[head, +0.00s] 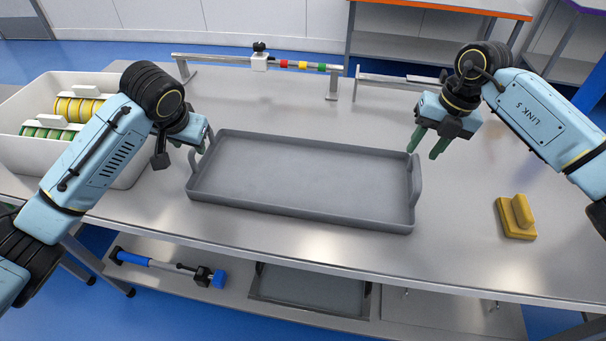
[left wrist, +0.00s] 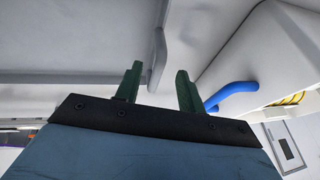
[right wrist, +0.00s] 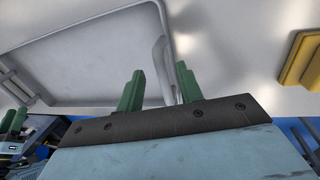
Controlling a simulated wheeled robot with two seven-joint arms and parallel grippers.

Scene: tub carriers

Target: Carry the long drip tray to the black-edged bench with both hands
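The long grey drip tray (head: 300,176) lies flat and empty on the steel bench, with an upright handle at each short end. My left gripper (head: 199,153) is open at the tray's left handle (left wrist: 158,50). In the left wrist view that handle shows in line with the gap between the green fingers. My right gripper (head: 428,146) is open above and just beyond the right handle (head: 415,180). In the right wrist view this handle (right wrist: 163,62) appears ahead of the gap between the fingers. No black-edged bench can be made out.
A white tub (head: 20,150) with yellow and green reels stands at the left. A yellow block (head: 517,216) lies to the tray's right. A rail (head: 215,60) with coloured bands runs behind the tray. An orange-edged bench (head: 440,8) stands farther back.

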